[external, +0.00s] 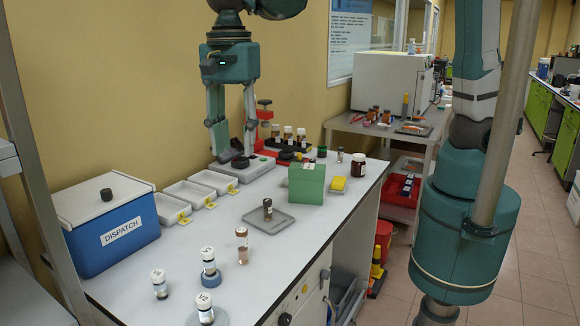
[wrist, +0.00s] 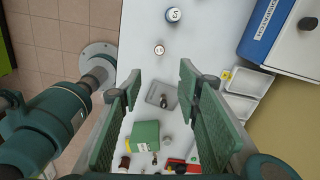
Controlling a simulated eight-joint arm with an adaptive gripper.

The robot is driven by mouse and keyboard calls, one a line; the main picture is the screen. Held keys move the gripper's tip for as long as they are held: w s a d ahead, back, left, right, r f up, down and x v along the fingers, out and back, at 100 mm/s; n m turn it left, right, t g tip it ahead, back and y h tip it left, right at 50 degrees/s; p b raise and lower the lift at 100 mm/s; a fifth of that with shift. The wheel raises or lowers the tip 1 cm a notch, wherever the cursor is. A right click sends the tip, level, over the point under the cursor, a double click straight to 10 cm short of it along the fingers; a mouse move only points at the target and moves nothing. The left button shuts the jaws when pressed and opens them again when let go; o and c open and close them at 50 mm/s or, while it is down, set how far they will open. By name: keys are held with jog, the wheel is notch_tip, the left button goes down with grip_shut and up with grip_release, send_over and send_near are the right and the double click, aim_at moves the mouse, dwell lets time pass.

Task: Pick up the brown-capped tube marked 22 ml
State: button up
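A small tube with a brownish cap (external: 242,245) stands upright on the white bench, near its front right edge. In the wrist view its cap (wrist: 159,48) is seen from above. A second, darker-capped tube (external: 267,209) stands on a grey tray (external: 283,224); it also shows in the wrist view (wrist: 164,101). I cannot read a 22 ml mark on either. My gripper (external: 235,150) points down over the back of the bench, apart from both tubes. In the wrist view my gripper (wrist: 160,82) has its fingers wide apart with nothing held.
White-capped vials (external: 160,283) stand at the bench's front. A blue DISPATCH box (external: 112,235) and shallow white trays (external: 188,194) line the left. A green box (external: 306,183) stands beyond the grey tray. Several bottles and a red rack (external: 280,155) fill the back.

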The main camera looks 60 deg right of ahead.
send_over(243, 251)
jog(key=w, duration=0.1)
jog(key=f, duration=1.4)
jog(key=d+f, duration=0.1)
jog(key=f, duration=0.6)
jog(key=shift+f, duration=0.25)
jog(key=shift+f, duration=1.3)
jog(key=shift+f, duration=0.15)
jog(key=shift+a+f, duration=0.1)
jog(key=shift+f, duration=2.35)
jog(key=shift+c, duration=0.4)
jog(key=c, duration=0.8)
